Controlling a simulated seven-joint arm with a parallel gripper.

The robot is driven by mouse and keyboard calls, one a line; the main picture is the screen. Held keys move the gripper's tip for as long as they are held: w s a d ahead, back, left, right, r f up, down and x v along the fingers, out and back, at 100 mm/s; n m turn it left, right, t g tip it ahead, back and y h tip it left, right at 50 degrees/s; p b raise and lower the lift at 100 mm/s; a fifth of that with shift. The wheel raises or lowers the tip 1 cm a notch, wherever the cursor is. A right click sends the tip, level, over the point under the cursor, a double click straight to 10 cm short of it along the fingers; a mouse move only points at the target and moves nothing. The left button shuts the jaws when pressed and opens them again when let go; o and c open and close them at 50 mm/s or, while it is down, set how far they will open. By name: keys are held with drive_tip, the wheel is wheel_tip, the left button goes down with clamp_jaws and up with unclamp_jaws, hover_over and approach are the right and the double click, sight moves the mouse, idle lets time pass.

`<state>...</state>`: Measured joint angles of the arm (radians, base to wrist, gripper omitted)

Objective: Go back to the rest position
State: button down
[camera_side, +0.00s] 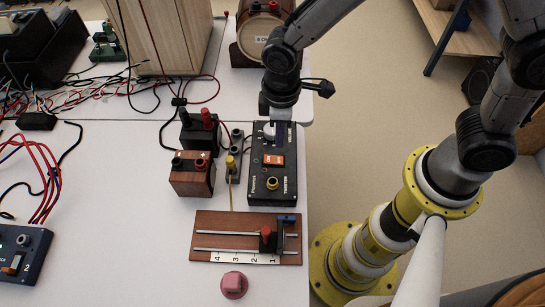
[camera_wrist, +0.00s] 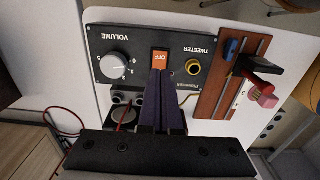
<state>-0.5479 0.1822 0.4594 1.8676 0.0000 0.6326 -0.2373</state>
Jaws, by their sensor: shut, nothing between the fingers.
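My gripper (camera_side: 278,132) hangs over the far part of the black control box (camera_side: 259,187) in the side view. In the wrist view my gripper (camera_wrist: 160,74) has its two dark fingers pressed together, with nothing between them. The tips appear just below the orange switch (camera_wrist: 160,58), which reads OFF; contact cannot be told. The white volume knob (camera_wrist: 117,65) is left of the fingers in the wrist view. A yellow-ringed socket (camera_wrist: 193,67) is to their right. In the side view the fingers partly hide the knob.
A wooden slider board (camera_side: 212,222) with metal rails and a pink knob (camera_side: 234,285) lie nearer the front. Battery blocks (camera_side: 192,174) and a yellow plug (camera_side: 230,162) stand left of the box. A wooden cabinet (camera_side: 160,35) is behind. The table's right edge is close to the box.

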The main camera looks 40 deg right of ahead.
drive_tip(key=shift+r, duration=0.25)
drive_tip(key=d+r+m+t+y, duration=0.1)
drive_tip(key=d+r+m+t, duration=0.1)
drive_tip(key=d+r, duration=0.55)
drive_tip(key=d+r+m+t, duration=0.2)
drive_tip(key=d+r, duration=0.3)
drive_tip(key=r, duration=0.5)
drive_tip(key=s+d+r+m, duration=0.1)
drive_tip(key=s+d+m, duration=0.1)
drive_tip(key=s, duration=0.5)
drive_tip(key=s+d+m+t+h, duration=0.1)
drive_tip(key=s+d+m, duration=0.2)
drive_tip(key=s, duration=0.4)
drive_tip(key=shift+s+d+r+t, duration=0.25)
drive_tip(key=shift+d+r+t, duration=0.1)
drive_tip(key=shift+d, duration=0.3)
